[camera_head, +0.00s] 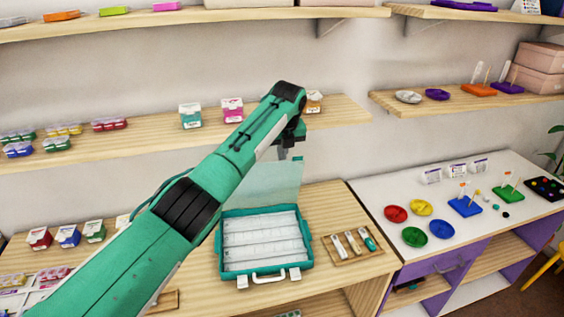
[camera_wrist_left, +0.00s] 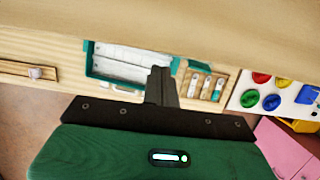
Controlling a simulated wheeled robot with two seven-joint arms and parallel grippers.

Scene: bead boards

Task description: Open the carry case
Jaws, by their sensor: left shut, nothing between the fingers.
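The teal carry case (camera_head: 222,262) sits on the wooden counter, with white divided compartments showing inside. Its see-through lid (camera_head: 260,185) stands raised at the back of the case. A white handle (camera_head: 268,277) and two white latches are on the front side. My left gripper (camera_head: 297,157) is shut and empty, just at the upper right corner of the lid; I cannot tell whether it touches. In the left wrist view the shut fingers (camera_wrist_left: 160,84) overlap the right side of the case (camera_wrist_left: 90,65). My right gripper is in neither view.
A wooden tray (camera_head: 333,258) with several tubes lies right of the case. A shelf (camera_head: 350,113) with small boxes runs behind, above the lid. The white table (camera_head: 375,195) at right holds coloured dishes and boards. My left arm covers the counter left of the case.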

